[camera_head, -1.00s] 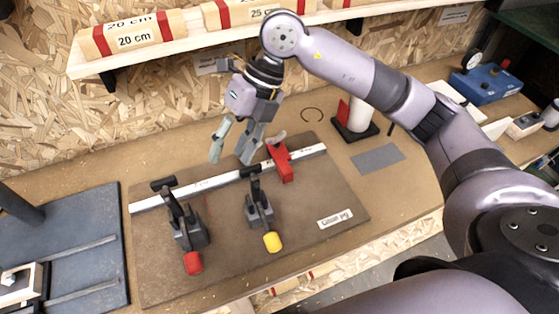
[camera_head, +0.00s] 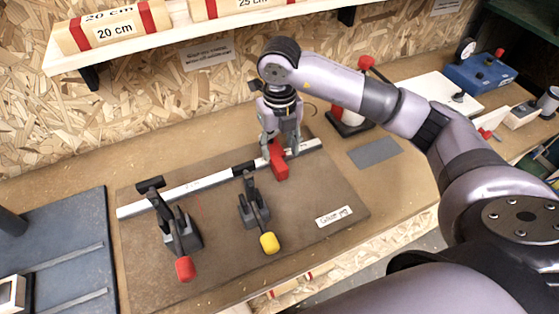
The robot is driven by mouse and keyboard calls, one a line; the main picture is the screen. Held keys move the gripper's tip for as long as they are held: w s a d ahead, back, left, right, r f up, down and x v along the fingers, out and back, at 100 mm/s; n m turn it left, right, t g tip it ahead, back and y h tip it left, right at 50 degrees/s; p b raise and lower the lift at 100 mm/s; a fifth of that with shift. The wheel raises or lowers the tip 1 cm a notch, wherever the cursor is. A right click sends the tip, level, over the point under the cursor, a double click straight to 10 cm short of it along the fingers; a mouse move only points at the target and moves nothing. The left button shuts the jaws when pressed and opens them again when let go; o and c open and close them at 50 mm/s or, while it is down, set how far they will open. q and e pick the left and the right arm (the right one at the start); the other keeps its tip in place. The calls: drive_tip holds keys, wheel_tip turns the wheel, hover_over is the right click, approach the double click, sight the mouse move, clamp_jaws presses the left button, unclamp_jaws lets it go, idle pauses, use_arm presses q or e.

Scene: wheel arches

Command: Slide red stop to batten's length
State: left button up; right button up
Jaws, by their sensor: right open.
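The red stop (camera_head: 279,163) sits on the pale rail (camera_head: 205,183) near its right end, on the brown jig board (camera_head: 310,195). My right gripper (camera_head: 280,150) is pointing down with its fingers spread around the upper part of the red stop. Whether the fingers touch it cannot be told. The top of the stop is partly hidden by the gripper. Boxed battens marked 20 cm (camera_head: 112,28) and 25 cm (camera_head: 235,5) lie on the shelf. My left gripper is not in view.
Two toggle clamps stand on the board, one with a red tip (camera_head: 184,268) and one with a yellow tip (camera_head: 269,242). A white label (camera_head: 335,216) lies at the right. A grey plate (camera_head: 374,152) lies on the bench. A blue box (camera_head: 478,73) stands at the back right.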

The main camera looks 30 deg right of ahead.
sight(280, 164)
wheel_tip(280, 164, down, 7)
drive_tip(key=shift+r+p, duration=0.1)
drive_tip(key=shift+p, duration=0.4)
drive_tip(key=shift+c, duration=0.6)
clamp_jaws()
